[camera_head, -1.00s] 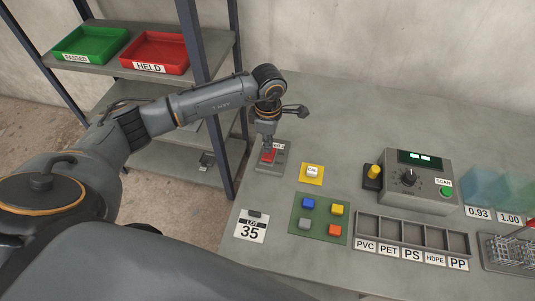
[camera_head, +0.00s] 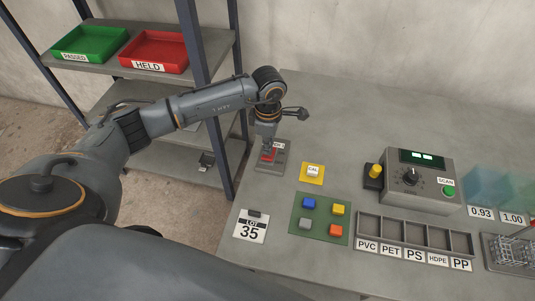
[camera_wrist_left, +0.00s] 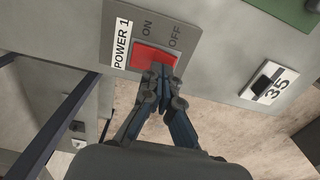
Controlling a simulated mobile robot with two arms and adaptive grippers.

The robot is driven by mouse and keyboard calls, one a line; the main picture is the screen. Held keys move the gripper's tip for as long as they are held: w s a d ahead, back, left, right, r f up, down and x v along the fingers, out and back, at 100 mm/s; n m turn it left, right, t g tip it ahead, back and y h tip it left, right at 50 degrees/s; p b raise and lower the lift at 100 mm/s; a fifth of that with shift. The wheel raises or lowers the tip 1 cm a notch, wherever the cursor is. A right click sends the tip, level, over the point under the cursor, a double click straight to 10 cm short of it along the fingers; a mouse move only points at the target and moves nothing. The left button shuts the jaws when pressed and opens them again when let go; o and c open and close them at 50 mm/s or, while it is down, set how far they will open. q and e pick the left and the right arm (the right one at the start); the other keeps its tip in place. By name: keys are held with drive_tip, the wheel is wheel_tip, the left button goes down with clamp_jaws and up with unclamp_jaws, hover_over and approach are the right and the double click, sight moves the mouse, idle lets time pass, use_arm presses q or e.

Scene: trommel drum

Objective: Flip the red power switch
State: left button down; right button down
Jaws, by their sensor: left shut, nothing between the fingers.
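The red power switch (camera_head: 268,156) sits on a grey plate (camera_head: 279,169) at the left back of the table. My left gripper (camera_head: 267,146) is shut and empty, pointing down at the switch. In the left wrist view its fingertips (camera_wrist_left: 158,70) are at the rocker's near edge, overlapping it; whether they touch cannot be told. Which way the rocker is tilted is not clear. My right gripper is not in view.
A shelf post (camera_head: 218,150) stands close left of the switch. The table's back is clear.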

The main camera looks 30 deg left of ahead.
use_arm(q)
drive_tip(key=shift+f+b, duration=0.9)
drive_tip(key=shift+f, duration=0.15)
drive_tip(key=shift+r, duration=0.15)
idle(0.3)
drive_tip(key=shift+r+p, duration=1.95)
drive_tip(key=shift+r, duration=1.45)
